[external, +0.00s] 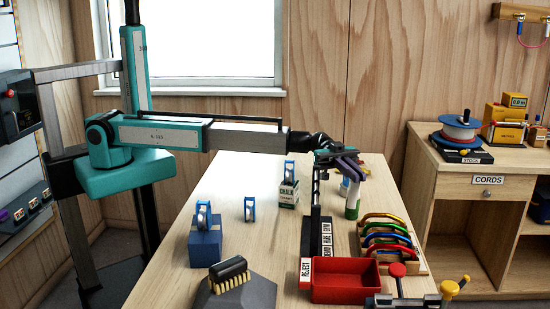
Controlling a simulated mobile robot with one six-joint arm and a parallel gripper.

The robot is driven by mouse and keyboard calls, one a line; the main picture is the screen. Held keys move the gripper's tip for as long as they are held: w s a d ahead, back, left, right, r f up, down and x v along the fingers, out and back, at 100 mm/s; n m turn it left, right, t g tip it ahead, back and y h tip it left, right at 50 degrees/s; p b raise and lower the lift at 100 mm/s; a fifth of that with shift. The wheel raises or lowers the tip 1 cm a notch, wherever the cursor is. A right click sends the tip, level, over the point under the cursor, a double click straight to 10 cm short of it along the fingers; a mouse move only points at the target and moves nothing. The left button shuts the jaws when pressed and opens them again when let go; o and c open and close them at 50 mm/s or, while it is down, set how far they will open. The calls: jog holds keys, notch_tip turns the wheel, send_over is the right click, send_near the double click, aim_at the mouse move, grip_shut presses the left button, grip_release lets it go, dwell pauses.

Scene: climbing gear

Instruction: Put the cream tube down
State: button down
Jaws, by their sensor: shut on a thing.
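The cream tube (354,193) is a pale, upright tube with a green lower end. It stands at the right side of the wooden table, behind the rack of coloured loops. My gripper (355,176) comes down on it from above, with purple fingers shut around its upper part. The fingers hide the top of the tube. I cannot tell whether its green end touches the table or hangs just above it.
The rack (420,262) and red reject bin (345,287) are in front. A chalk box (288,197) with a pulley, a small pulley (250,209) and a blue block (205,248) stand left.

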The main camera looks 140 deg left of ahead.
jog(key=shift+f, duration=0.1)
jog(key=c, duration=1.9)
grip_release()
jog(key=shift+s, duration=0.1)
jog(key=b+v, duration=0.4)
jog(key=v, duration=0.7)
jog(key=shift+s+a, duration=0.15)
jog(key=shift+s, duration=0.25)
